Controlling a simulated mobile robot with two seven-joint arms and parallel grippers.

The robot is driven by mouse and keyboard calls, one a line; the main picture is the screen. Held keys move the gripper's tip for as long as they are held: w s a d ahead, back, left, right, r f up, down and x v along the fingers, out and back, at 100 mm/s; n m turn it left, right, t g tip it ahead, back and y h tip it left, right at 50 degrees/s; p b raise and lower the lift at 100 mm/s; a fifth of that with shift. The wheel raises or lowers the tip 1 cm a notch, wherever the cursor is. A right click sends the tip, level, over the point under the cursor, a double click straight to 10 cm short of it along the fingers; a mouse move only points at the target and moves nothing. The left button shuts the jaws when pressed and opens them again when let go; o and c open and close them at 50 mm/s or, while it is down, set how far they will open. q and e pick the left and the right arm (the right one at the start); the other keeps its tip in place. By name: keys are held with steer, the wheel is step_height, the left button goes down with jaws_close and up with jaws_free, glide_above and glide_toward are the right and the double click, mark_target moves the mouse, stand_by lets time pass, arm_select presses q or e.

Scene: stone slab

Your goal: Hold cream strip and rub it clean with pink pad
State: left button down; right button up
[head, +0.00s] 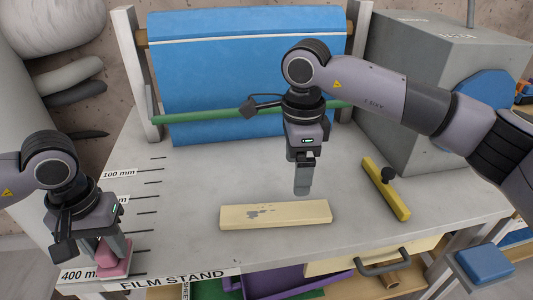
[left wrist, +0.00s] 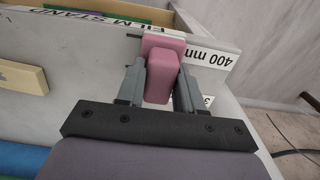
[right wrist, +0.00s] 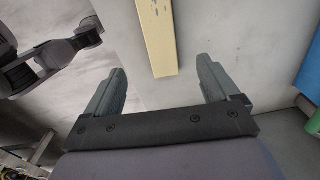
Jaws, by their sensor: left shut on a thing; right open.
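The cream strip (head: 290,216) lies flat on the grey slab, with grey smudges on its left half. It also shows in the right wrist view (right wrist: 158,35), ahead of the right fingers, and partly at the left of the left wrist view (left wrist: 22,76). My left gripper (head: 112,255) is shut on the pink pad (head: 114,262) at the slab's front left corner; the pad sits between the fingers in the left wrist view (left wrist: 162,72). My right gripper (head: 303,190) points down just behind the strip, open and empty, not touching it.
A yellow bar with a black knob (head: 385,188) lies right of the strip. A blue sheet roll (head: 245,75) and green rod (head: 220,116) stand behind. A grey machine (head: 430,85) fills the back right. An open drawer (head: 375,258) is below the front edge. The slab between pad and strip is clear.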

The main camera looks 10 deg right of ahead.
mark_target(294, 210)
step_height(294, 210, down, 12)
steer(key=shift+d+r, duration=0.1)
steer(key=shift+r, duration=0.05)
stand_by(0.3)
steer(key=c, duration=1.6)
